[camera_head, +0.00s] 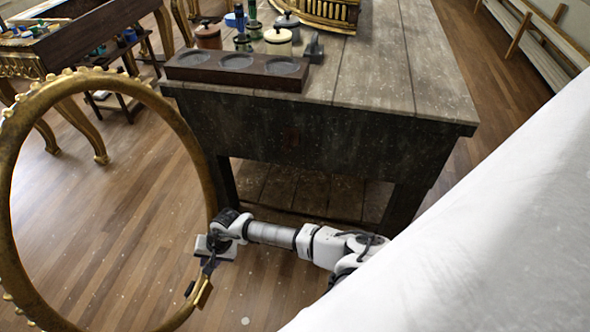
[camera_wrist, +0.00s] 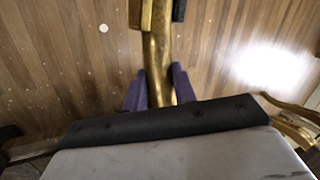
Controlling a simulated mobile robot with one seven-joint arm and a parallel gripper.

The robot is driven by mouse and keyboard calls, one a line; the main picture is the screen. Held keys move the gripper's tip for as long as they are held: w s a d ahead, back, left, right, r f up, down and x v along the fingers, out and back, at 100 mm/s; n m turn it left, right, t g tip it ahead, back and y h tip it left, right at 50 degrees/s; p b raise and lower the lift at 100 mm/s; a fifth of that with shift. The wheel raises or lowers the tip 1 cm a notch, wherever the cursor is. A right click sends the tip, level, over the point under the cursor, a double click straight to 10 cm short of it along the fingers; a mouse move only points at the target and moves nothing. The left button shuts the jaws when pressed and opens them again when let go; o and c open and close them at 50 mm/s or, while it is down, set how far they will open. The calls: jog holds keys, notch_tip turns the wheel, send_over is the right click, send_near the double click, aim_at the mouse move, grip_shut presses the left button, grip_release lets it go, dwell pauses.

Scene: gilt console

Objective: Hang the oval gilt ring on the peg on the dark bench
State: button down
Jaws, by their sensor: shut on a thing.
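The oval gilt ring (camera_head: 8,190) stands large and upright at the left of the head view, with small beads along its outer edge. My gripper (camera_head: 203,282) is shut on the lower right part of its band. In the wrist view, the gold band (camera_wrist: 158,55) runs between my purple-sided fingers (camera_wrist: 160,88). The dark bench (camera_head: 300,140) has a worn grey plank top and stands behind and right of the ring. The ring is apart from the tabletop items. I cannot make out the peg for certain.
On the bench, a dark block with three round recesses (camera_head: 237,82) lies near the front edge, with jars and green bottles behind it. A gilt-legged table (camera_head: 60,40) stands at the back left. A white surface (camera_head: 480,240) fills the lower right. Wood floor is open around the ring.

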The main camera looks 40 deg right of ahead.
jog(key=s+d+f+m+h+b, duration=0.2)
jog(key=s+d+f+m+b, duration=0.45)
jog(key=f, duration=0.55)
jog(key=s+d+f+m+t+h+b, duration=0.1)
jog(key=s+d+f+m+b, duration=0.2)
jog(key=d+f+m+b, duration=0.5)
jog(key=s+d+f+m+h+b, duration=0.25)
jog(key=s+d+f+b, duration=0.4)
jog(key=f, duration=0.85)
jog(key=w+d+f+b, duration=0.1)
jog(key=w+d+b, duration=0.8)
jog(key=d+b, duration=0.1)
jog(key=shift+w+f+y, duration=0.15)
jog(key=shift+f+y, duration=0.05)
jog(key=shift+y, duration=0.15)
jog(key=shift+d, duration=0.15)
jog(key=shift+f, duration=0.2)
jog(key=c, duration=1.1)
grip_release()
jog(key=shift+o, duration=0.2)
